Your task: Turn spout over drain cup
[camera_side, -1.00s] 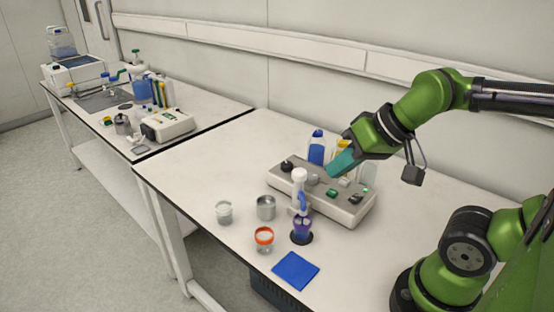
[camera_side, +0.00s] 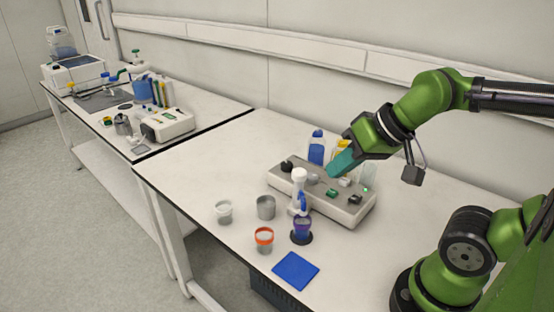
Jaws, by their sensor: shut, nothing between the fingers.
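The dispenser is a white upright column (camera_side: 299,181) at the front of a grey control box. Its small blue spout (camera_side: 303,203) points toward the front, above a clear cup with purple contents (camera_side: 302,225) on a dark round base. A metal cup (camera_side: 266,207), a clear cup with white contents (camera_side: 224,212) and an orange-rimmed cup (camera_side: 264,239) stand to the left. I cannot tell which one is the drain cup. My gripper (camera_side: 335,170) is shut and empty, its teal fingers tilted down over the back of the box, behind and right of the column.
The grey control box (camera_side: 348,211) carries a black knob, green and dark buttons and a lit green lamp. A blue bottle (camera_side: 317,147) and a yellow item stand behind it. A blue square pad (camera_side: 296,270) lies at the front edge.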

